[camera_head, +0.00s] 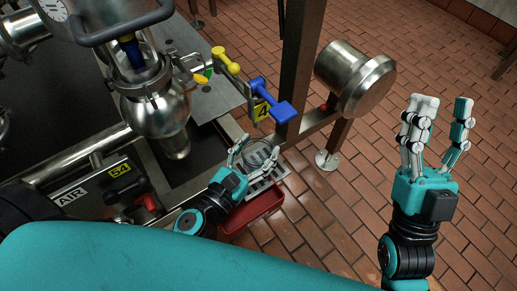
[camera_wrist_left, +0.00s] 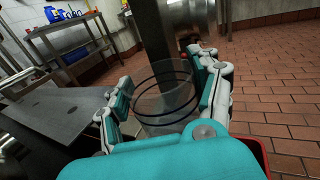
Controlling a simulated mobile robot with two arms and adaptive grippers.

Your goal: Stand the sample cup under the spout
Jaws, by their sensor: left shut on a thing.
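The sample cup is a clear cup with dark rings (camera_wrist_left: 165,92), between the fingers of my left gripper in the left wrist view. In the head view the cup (camera_head: 262,154) is small and partly hidden by the fingers. My left gripper (camera_head: 252,152) is shut on it, above a slatted grate and a red tray. A steel vessel's downward outlet, which looks like the spout (camera_head: 176,146), is left of the gripper, apart from the cup. My right gripper (camera_head: 438,108) is open and empty, over the floor at the right.
The red tray (camera_head: 240,218) lies below my left gripper. A blue-handled valve (camera_head: 270,100) and a yellow-handled valve (camera_head: 226,60) are behind it. A brown post (camera_head: 300,50) and a steel cylinder (camera_head: 352,80) stand to the right. Open tiled floor lies beyond.

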